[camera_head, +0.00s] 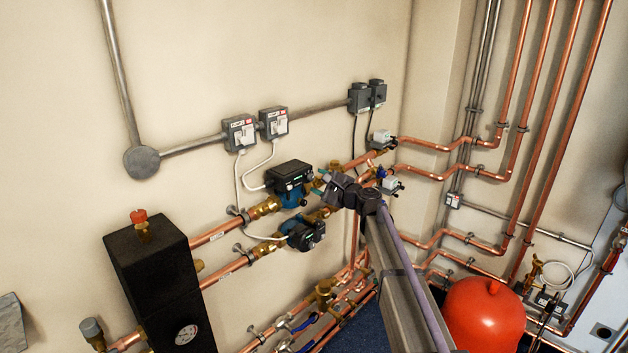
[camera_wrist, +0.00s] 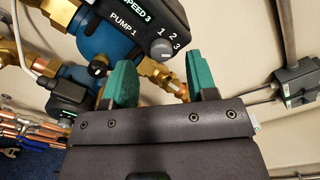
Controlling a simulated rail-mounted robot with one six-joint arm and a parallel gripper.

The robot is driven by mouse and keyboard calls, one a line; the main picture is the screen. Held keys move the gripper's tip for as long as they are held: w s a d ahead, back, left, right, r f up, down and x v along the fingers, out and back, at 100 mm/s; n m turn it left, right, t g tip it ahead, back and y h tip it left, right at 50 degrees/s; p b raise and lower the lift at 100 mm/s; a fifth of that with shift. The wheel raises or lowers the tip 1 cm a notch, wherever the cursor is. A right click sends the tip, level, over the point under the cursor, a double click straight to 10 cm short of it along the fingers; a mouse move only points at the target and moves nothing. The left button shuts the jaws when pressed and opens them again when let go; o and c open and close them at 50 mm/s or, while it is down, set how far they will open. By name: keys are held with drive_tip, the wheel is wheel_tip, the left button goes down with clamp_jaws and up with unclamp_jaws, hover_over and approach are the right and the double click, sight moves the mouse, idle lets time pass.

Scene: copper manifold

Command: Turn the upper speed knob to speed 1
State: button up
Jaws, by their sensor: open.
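The upper pump (camera_head: 290,176) has a black head on a blue body and hangs on the upper copper pipe. In the wrist view, its black head (camera_wrist: 125,32) reads "PUMP 1" and "SPEED 3". Its round grey speed knob (camera_wrist: 161,49) sits beside the digits 1, 2 and 3; I cannot tell its pointer direction. My gripper (camera_wrist: 163,80) is open and empty, with teal fingertips apart. The knob appears beyond the gap between them, not gripped. In the head view, my gripper (camera_head: 323,187) is just right of the upper pump; the knob is too small to make out.
A second black pump (camera_head: 303,234) sits below; part of it shows at left in the wrist view (camera_wrist: 65,95). Brass fittings (camera_wrist: 160,80) lie behind my fingers. Grey switch boxes (camera_head: 240,132) are on the wall. A black tank block (camera_head: 155,270) stands left, a red vessel (camera_head: 484,315) right.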

sight(312, 178)
drive_tip(key=shift+x, duration=1.55)
drive_tip(key=shift+w+d, duration=0.1)
drive_tip(key=shift+c, duration=0.5)
drive_tip(key=c, duration=0.8)
drive_tip(key=shift+c, duration=0.2)
